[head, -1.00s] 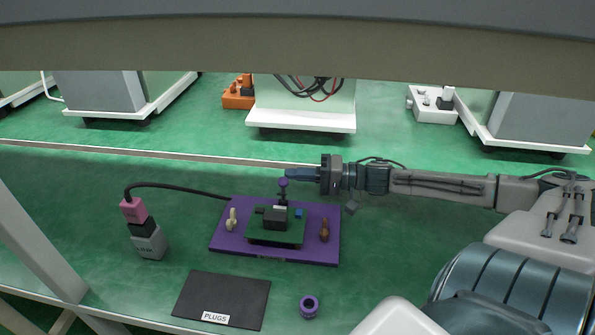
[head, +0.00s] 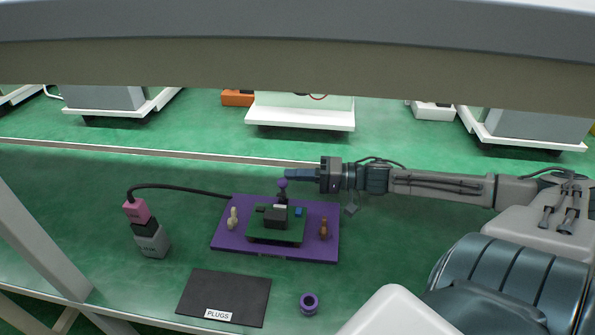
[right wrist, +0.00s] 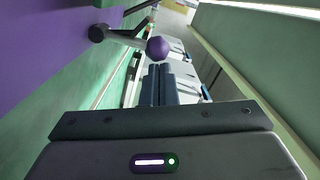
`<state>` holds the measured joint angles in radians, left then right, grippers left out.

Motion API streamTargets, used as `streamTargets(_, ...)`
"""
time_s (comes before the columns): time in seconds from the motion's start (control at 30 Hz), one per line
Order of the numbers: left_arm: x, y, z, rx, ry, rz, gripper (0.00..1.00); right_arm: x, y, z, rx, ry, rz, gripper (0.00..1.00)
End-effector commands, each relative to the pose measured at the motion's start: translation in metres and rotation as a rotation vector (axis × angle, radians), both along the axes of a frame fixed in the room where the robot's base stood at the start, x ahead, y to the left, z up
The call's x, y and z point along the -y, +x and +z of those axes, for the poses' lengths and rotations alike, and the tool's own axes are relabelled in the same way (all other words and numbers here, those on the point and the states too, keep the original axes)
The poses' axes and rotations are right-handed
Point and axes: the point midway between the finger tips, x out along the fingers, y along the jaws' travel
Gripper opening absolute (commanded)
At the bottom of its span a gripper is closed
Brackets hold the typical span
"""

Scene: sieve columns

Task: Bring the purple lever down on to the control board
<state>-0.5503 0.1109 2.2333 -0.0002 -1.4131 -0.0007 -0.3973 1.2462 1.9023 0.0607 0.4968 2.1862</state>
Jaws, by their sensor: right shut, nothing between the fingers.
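The purple lever (head: 282,184) stands up at the back of the control board, its round purple knob on top of a dark stem. The green control board (head: 262,236) lies on a purple base plate (head: 222,244) and carries a black block. My right gripper (head: 288,174) is shut and empty, level with the knob and just above or behind it in the head view. In the right wrist view the knob (right wrist: 158,48) lies just past the shut fingertips (right wrist: 158,68); I cannot tell if they touch. My left gripper is not in view.
A pink, black and grey plug stack (head: 147,230) with a cable stands left of the plate. A black "PLUGS" mat (head: 240,290) and a purple ring (head: 309,303) lie in front. Pegs (head: 233,218) stand on the plate. A shelf edge (head: 300,60) crosses the top.

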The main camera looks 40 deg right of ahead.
Motion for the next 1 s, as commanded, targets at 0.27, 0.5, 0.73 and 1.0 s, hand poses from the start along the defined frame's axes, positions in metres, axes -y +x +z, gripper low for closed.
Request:
streamTargets(0.27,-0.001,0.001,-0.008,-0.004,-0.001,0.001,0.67,-0.003,-0.003,0.002,0.032,-0.037,0.0,0.0)
streamTargets(0.5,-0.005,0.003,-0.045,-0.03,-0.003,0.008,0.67,-0.011,-0.01,0.006,0.121,-0.141,0.0,0.0)
streamTargets(0.73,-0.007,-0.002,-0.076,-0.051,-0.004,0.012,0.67,-0.02,-0.017,0.005,0.228,-0.264,0.0,0.0)
streamTargets(1.0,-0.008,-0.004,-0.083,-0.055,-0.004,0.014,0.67,-0.026,-0.023,0.002,0.25,-0.291,0.001,0.0)
